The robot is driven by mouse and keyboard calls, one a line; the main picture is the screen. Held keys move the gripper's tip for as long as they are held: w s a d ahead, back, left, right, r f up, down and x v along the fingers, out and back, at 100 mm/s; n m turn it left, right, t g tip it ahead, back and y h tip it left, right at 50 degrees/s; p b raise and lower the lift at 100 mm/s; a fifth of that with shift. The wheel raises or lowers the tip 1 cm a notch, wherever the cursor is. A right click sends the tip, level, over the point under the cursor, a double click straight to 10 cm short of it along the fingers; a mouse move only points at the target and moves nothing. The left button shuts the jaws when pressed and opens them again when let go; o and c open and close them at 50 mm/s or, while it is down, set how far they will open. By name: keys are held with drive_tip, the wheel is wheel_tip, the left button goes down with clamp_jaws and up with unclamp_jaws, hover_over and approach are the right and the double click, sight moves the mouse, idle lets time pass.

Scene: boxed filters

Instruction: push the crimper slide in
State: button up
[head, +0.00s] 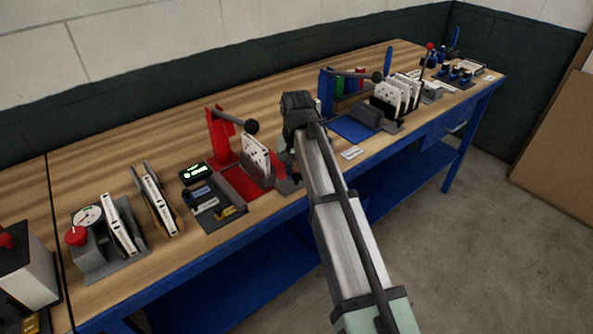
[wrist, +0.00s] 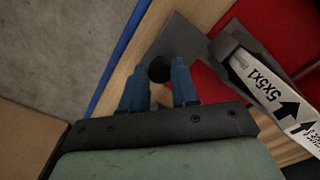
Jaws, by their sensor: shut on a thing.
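In the wrist view my gripper (wrist: 157,74) has its blue fingers on either side of a small black knob (wrist: 159,69) and is shut on it. The knob is at the end of a grey slide (wrist: 180,40) by the bench's front edge. A white boxed filter (wrist: 268,88) printed "5X5X1" stands in a grey holder next to the slide. In the head view the red crimper (head: 221,140) has a black-ball lever, and the white filter (head: 256,153) stands on its front side. My arm partly hides the slide and fingertips there.
A grey tray of small parts (head: 212,204) and a small green-lit display (head: 196,172) lie left of the crimper. A dial gauge stand (head: 88,218) is farther left. A blue station (head: 352,128) with several white boxes stands to the right. The floor in front is clear.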

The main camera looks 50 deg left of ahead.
sight(282, 191)
clamp_jaws()
drive_tip(key=shift+s, duration=0.1)
drive_tip(key=shift+s, duration=2.7)
drive_tip(key=o, duration=0.7)
unclamp_jaws()
drive_tip(key=shift+w, duration=0.15)
